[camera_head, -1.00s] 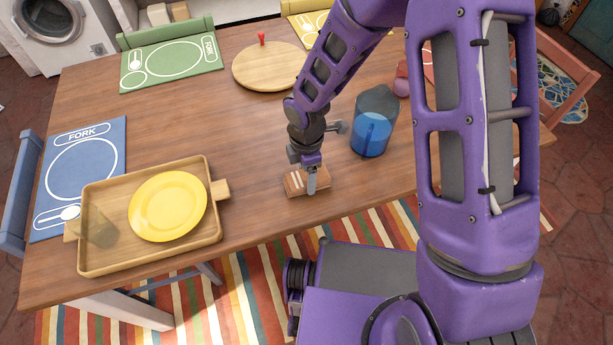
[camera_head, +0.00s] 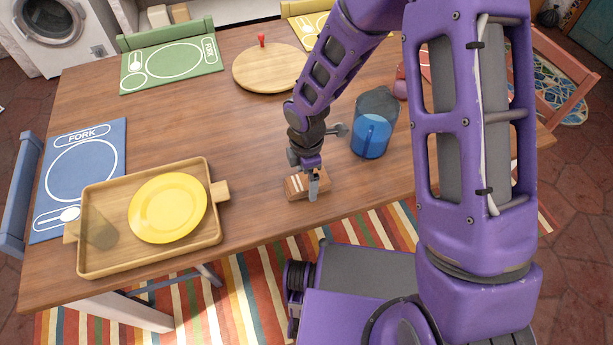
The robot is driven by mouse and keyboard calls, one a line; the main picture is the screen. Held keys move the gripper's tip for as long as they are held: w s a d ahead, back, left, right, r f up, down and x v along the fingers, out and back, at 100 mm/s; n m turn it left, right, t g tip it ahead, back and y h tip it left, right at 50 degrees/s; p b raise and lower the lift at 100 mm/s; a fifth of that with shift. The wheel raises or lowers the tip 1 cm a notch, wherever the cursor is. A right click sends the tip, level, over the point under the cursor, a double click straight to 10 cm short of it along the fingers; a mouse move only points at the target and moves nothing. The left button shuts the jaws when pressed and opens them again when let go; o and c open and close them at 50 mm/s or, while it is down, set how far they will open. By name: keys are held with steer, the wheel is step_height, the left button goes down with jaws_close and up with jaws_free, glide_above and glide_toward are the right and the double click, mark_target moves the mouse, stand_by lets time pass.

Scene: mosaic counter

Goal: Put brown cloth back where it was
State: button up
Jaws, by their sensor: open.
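The brown cloth (camera_head: 296,187), folded small with pale stripes, lies flat on the wooden table near its front edge. My gripper (camera_head: 313,188) points down right at the cloth, with a grey finger in front of its right part. The jaws are open; the far finger is mostly hidden, and I cannot tell whether the fingers touch the cloth.
A wooden tray (camera_head: 150,257) with a yellow plate (camera_head: 168,208) and a clear glass (camera_head: 99,232) stands at the left. A blue pitcher (camera_head: 371,136) stands close right of my gripper. A round board (camera_head: 268,75) lies at the back. The table's middle is clear.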

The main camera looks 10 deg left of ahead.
mark_target(307, 180)
step_height(307, 180, up, 12)
steer(key=p, duration=0.2)
steer(key=shift+f, duration=0.1)
stand_by(0.4)
